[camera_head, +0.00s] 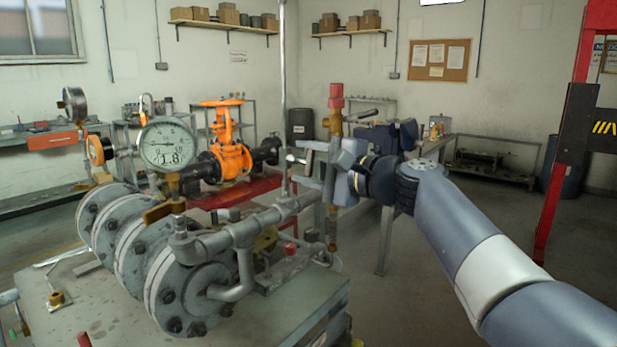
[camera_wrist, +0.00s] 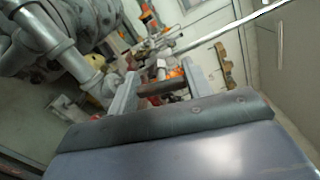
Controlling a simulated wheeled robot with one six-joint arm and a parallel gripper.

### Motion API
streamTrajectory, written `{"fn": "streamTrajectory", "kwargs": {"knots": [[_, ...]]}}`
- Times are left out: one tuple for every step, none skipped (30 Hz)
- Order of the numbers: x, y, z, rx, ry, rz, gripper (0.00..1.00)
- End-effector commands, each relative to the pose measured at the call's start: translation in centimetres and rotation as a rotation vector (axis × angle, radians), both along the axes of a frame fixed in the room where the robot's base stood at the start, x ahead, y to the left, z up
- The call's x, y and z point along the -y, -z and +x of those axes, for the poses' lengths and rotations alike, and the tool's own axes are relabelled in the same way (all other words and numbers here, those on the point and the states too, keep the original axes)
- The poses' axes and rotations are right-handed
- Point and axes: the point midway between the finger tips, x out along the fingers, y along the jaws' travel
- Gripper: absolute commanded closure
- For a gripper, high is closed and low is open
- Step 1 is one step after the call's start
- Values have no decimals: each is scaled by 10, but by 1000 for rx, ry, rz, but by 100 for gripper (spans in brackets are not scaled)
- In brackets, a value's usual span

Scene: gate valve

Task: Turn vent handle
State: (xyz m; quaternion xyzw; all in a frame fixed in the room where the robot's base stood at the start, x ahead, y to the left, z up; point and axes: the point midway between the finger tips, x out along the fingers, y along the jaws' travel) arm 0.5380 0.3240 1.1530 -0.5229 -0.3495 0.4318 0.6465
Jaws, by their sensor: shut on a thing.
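My gripper (camera_head: 322,165) is at the vent fitting near the thin upright pipe, right of the flanged pipework. In the wrist view its two grey fingers (camera_wrist: 160,88) stand apart, with a short brown bar (camera_wrist: 163,88) spanning between them; I take this bar for the vent handle. The gripper is shut on it. In the head view an upright brass piece with a red cap (camera_head: 336,103) rises just behind the gripper, and a brass part shows below it. The gripper hides most of the handle there, so its angle is hard to tell.
Grey flanged pipework (camera_head: 165,262) with a round gauge (camera_head: 168,145) fills the left of the bench (camera_head: 265,318). An orange valve (camera_head: 230,150) stands behind it. The thin upright pipe (camera_head: 284,95) is close left of my gripper. Open floor lies to the right.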

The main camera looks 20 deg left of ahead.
Motion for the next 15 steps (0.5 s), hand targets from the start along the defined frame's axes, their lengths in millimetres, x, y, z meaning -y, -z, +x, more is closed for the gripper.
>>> {"fn": "streamTrajectory", "kwargs": {"knots": [[0,4,0,21,-1,-10,76],[0,4,0,33,-1,-14,76],[0,4,0,49,-1,-21,76],[0,4,0,58,-1,-25,76],[0,3,0,67,-1,-30,76],[0,3,0,78,-1,-34,76],[0,3,0,85,-1,-37,76],[0,3,0,92,-1,-40,76],[0,3,0,98,-1,-43,76],[0,2,0,103,-1,-44,76],[0,2,0,106,-1,-46,76],[0,2,0,108,-1,-47,76],[0,2,0,110,-1,-48,76],[0,2,0,112,-1,-48,76],[0,2,0,113,-1,-49,76]]}}
